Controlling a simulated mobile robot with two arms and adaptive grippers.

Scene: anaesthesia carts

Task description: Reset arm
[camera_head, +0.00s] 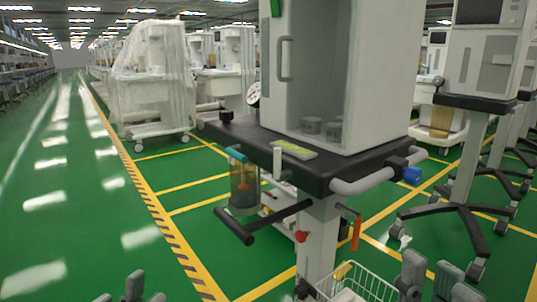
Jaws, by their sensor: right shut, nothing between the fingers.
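My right gripper (430,282) shows at the bottom edge, right of the middle, as grey finger parts cut off by the frame. It is shut and empty, in front of and below the near cart. My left gripper (132,290) shows only as grey tips at the bottom left, over the green floor. Most of it is out of frame, so its opening cannot be told. Neither gripper is seen touching anything.
A white anaesthesia cart (385,70) with a dark work surface (250,140) stands close ahead. It carries a canister (244,188), side handles and a wire basket (355,284). Another cart (465,100) stands at right. A plastic-covered cart (150,80) stands behind. The left aisle is clear.

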